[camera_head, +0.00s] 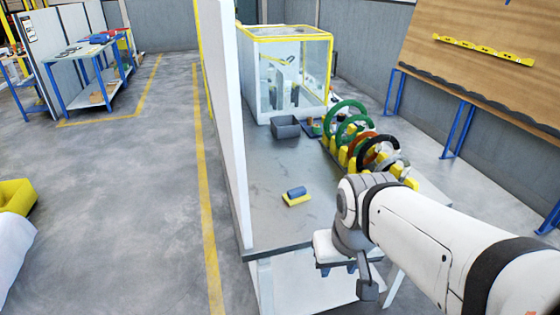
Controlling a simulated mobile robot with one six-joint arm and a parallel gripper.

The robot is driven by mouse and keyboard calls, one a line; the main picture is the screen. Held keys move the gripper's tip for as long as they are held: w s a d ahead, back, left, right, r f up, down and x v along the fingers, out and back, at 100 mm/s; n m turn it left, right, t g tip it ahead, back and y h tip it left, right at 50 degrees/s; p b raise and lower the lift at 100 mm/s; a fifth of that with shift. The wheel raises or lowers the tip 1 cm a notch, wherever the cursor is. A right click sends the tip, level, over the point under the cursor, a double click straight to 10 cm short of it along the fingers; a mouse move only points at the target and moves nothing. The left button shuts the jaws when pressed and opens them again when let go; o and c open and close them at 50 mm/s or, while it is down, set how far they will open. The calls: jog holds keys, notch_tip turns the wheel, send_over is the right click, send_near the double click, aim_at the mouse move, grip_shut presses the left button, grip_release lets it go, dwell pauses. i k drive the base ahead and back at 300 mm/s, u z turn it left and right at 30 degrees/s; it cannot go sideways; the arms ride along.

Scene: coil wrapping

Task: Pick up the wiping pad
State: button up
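The wiping pad (297,196) appears to be the small block with a blue-grey top and a yellow base. It lies on the bare front part of the grey table (262,222). My gripper (350,281) points downward at the near right, beyond the table's front edge in the picture. It is apart from the pad, to its right and nearer to the camera. The gripper is small and partly covered by my wrist, so I cannot tell how wide its fingers stand. No held object shows.
A white partition (229,120) borders the table's left side. Behind the pad are a grey bin (286,127) and a yellow-framed clear enclosure (300,75). Several coloured rings (350,125) stand on yellow holders at the right. The table around the pad is clear.

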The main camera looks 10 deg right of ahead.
aim_at(298, 195)
jog(key=u, duration=0.05)
jog(key=i, duration=0.95)
jog(key=z, duration=0.1)
